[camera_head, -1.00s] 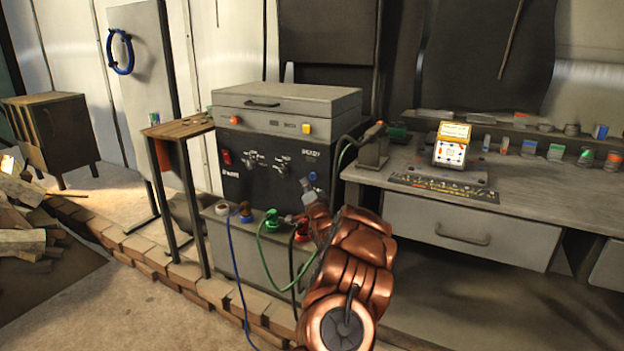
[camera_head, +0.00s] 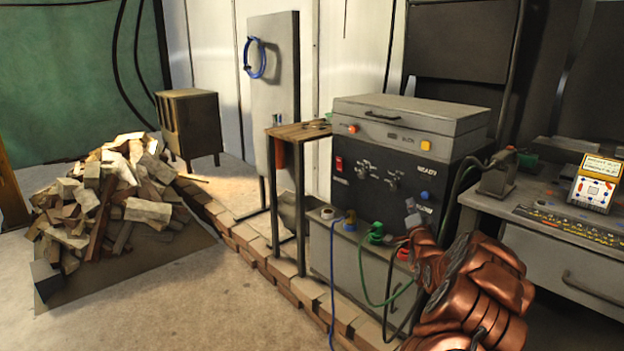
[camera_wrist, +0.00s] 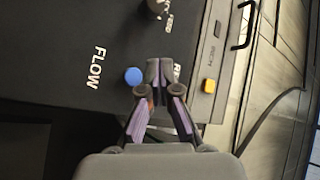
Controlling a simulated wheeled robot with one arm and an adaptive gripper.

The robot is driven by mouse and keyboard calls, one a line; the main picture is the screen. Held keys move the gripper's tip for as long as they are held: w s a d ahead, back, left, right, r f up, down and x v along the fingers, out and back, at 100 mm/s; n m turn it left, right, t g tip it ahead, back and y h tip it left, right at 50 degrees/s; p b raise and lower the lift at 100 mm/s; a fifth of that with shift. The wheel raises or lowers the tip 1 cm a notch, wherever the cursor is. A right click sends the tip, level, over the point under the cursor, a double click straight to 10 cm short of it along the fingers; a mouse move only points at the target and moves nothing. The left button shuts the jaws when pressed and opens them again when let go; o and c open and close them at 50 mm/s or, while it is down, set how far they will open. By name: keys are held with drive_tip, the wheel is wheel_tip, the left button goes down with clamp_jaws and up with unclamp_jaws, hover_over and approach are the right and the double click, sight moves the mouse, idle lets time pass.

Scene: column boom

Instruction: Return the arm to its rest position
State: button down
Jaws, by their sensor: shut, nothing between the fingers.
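My copper arm (camera_head: 475,290) reaches up from the lower right in the head view. My gripper (camera_head: 412,214) is at its end, in front of the lower right of the black machine panel (camera_head: 370,215). In the wrist view the fingers of my gripper (camera_wrist: 160,72) are together and hold nothing. A blue button (camera_wrist: 133,75) and the word FLOW are on the panel left of the fingertips. A yellow button (camera_wrist: 209,86) is to their right. I cannot tell whether the fingers touch the panel.
Connectors with blue and green cables (camera_head: 375,236) sit low in front of the machine, close to my arm. A workbench (camera_head: 545,215) stands right. A small table (camera_head: 300,131), brick edging (camera_head: 255,250) and a rubble pile (camera_head: 110,200) lie left. Floor at front left is open.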

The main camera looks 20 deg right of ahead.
drive_tip(key=w+a+r+n+g+y+p, duration=0.1)
drive_tip(key=a+r+n+g+y+p, duration=0.25)
drive_tip(key=a, duration=0.95)
drive_tip(key=w+a+r+n+g+y+p, duration=0.1)
drive_tip(key=w+a+r+n+y+p, duration=0.2)
drive_tip(key=a+r+p, duration=0.65)
drive_tip(key=s+a+n+g+y+p, duration=0.1)
drive_tip(key=s+a+n+g+y, duration=0.15)
drive_tip(key=s+a, duration=0.5)
drive_tip(key=s+a+n+g+y+p, duration=0.1)
drive_tip(key=s+a+n+g+p, duration=0.3)
drive_tip(key=a, duration=0.6)
drive_tip(key=s+a+r+n+g+p, duration=0.1)
drive_tip(key=s+a+r+g+p, duration=0.2)
drive_tip(key=s, duration=1)
drive_tip(key=s+a+r+n+g+p, duration=0.2)
drive_tip(key=s+a+r+g, duration=0.1)
drive_tip(key=s, duration=1.1)
drive_tip(key=s+a+r+n+g+p, duration=0.1)
drive_tip(key=s+a+r+g+p, duration=0.1)
drive_tip(key=s, duration=1.2)
drive_tip(key=shift+a+r+g+p, duration=0.4)
drive_tip(key=shift+a+r+p, duration=0.3)
drive_tip(key=shift+a, duration=0.45)
drive_tip(key=shift+d+f, duration=0.1)
drive_tip(key=shift+d, duration=0.05)
